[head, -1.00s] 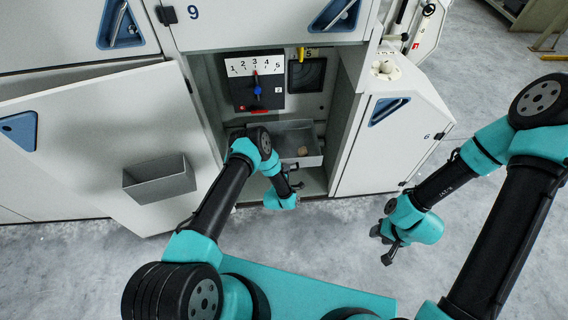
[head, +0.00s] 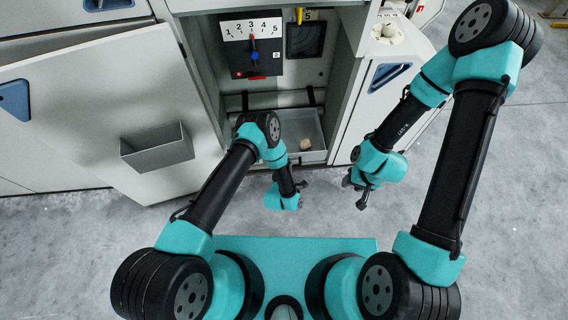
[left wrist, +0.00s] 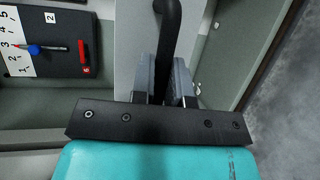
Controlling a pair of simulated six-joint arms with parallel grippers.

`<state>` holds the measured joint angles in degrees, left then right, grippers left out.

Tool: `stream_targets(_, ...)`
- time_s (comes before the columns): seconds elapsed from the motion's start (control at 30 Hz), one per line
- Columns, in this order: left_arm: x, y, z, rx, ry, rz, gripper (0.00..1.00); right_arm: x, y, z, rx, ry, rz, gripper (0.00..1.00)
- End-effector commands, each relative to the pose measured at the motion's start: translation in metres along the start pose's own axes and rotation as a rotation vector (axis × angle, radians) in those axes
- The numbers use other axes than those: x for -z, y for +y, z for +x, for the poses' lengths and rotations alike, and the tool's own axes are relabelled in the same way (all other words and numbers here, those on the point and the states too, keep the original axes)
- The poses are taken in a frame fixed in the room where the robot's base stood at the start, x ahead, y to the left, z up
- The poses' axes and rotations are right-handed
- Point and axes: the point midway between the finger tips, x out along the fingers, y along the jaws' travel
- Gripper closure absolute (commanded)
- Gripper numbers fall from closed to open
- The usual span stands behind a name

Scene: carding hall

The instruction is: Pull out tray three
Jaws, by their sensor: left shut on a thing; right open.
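The grey tray (head: 313,157) juts from the open cabinet bay, below the dial panel, with a small pale brown lump (head: 305,144) in it. My left gripper (head: 302,186) is at the tray's front. In the left wrist view its fingers (left wrist: 164,85) are shut on a black bar handle (left wrist: 170,35). The arm hides the tray's left part in the head view. My right gripper (head: 354,194) is open and empty, to the right of the tray in front of the cabinet.
The dial panel (head: 237,65) is numbered 1 to 5, its red pointer near 3. A wide door (head: 90,110) with a grey bin (head: 157,150) stands open at left. Another door (head: 362,120) is at right, behind my right forearm. The grey floor at right is clear.

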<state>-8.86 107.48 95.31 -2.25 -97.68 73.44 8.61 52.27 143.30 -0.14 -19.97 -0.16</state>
Motion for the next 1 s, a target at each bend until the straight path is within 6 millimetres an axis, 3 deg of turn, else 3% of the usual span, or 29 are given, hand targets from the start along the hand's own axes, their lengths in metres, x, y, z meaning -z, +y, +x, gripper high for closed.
stream_targets(0.17, 0.001, 0.000, 0.000, 0.000, 0.003, 0.000, 1.00, 0.000, 0.000, 0.000, 0.000, 0.000, 0.000, 0.57)
stream_targets(0.2, 0.001, 0.000, 0.000, 0.000, 0.003, 0.000, 0.84, 0.000, 0.000, 0.000, 0.000, 0.000, 0.000, 0.57)
stream_targets(0.47, 0.001, 0.000, 0.000, 0.000, 0.002, 0.000, 0.61, 0.000, 0.000, 0.000, 0.000, 0.000, 0.000, 0.57)
stream_targets(0.77, 0.000, 0.000, -0.002, 0.000, 0.000, 0.000, 0.61, 0.000, 0.000, 0.000, 0.000, 0.000, 0.000, 0.57)
stream_targets(1.0, -0.007, -0.001, -0.023, 0.004, -0.013, 0.002, 0.61, 0.000, 0.000, 0.000, 0.000, 0.000, 0.000, 0.57)
